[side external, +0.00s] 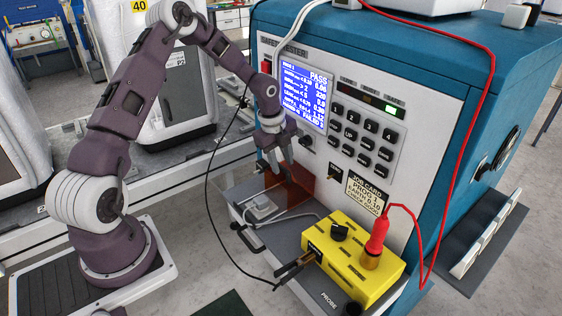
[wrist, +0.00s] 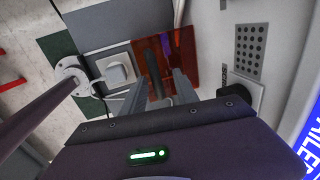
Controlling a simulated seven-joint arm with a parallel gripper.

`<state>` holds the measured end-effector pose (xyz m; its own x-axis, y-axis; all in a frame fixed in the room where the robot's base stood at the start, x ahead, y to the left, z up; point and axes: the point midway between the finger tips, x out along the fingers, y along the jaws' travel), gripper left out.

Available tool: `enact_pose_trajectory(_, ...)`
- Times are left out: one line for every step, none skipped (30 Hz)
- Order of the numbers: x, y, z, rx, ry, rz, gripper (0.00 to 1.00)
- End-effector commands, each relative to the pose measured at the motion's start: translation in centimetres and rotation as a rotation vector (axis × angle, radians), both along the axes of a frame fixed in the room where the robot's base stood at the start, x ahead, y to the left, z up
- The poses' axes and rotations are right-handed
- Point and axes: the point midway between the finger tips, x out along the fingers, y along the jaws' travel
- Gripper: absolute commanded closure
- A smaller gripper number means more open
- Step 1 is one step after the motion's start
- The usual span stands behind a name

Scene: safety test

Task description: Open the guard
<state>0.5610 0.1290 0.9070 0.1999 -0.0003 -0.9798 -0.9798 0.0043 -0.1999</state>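The guard appears to be the reddish-brown translucent panel (side external: 299,186) low on the front of the blue and white tester, above the grey shelf. It also shows in the wrist view (wrist: 143,58), beyond my fingers, with dark upright strips at its middle that I cannot identify. My gripper (side external: 279,168) points down at the panel. In the wrist view the two fingers (wrist: 160,88) stand apart with nothing clearly between them. The fingertips overlap the panel in both views; I cannot tell whether they touch it.
A white socket block (side external: 261,208) with a cable lies left of the panel. A yellow box (side external: 352,262) with a red probe (side external: 377,238) stands on the shelf at right. A black cable hangs beside my arm. The tester's face (side external: 320,160) rises close behind my gripper.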

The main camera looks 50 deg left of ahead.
Motion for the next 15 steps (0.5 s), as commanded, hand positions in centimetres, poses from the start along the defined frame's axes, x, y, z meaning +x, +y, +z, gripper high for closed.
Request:
enact_pose_trajectory(0.0, 0.0, 0.0, 0.000, 0.001, 0.000, 0.64)
enact_pose_trajectory(-0.1, 0.0, 0.0, 0.000, 0.001, 0.000, 0.64)
enact_pose_trajectory(-0.1, 0.0, 0.1, 0.000, 0.001, 0.000, 0.64)
enact_pose_trajectory(-0.1, 0.0, 0.4, 0.001, 0.000, 0.000, 0.64)
enact_pose_trajectory(-0.2, 0.1, 0.8, 0.001, -0.001, 0.001, 0.64)
enact_pose_trajectory(-0.3, 0.1, 1.5, 0.002, -0.001, 0.001, 0.64)
enact_pose_trajectory(-0.4, 0.1, 2.2, 0.002, -0.001, 0.000, 0.64)
enact_pose_trajectory(-0.6, 0.1, 2.9, 0.002, -0.002, 0.000, 0.64)
enact_pose_trajectory(-0.7, 0.1, 3.7, 0.002, -0.002, 0.001, 0.64)
enact_pose_trajectory(-0.8, 0.1, 4.3, 0.002, -0.003, 0.001, 0.64)
enact_pose_trajectory(-1.0, 0.1, 4.9, 0.002, -0.003, 0.000, 0.64)
enact_pose_trajectory(-1.1, 0.1, 5.5, 0.002, -0.002, 0.002, 0.64)
enact_pose_trajectory(-1.2, 0.1, 6.0, 0.002, -0.003, 0.002, 0.64)
enact_pose_trajectory(-1.2, 0.1, 6.3, 0.002, -0.002, 0.001, 0.64)
enact_pose_trajectory(-1.3, 0.0, 6.6, 0.001, -0.001, 0.000, 0.64)
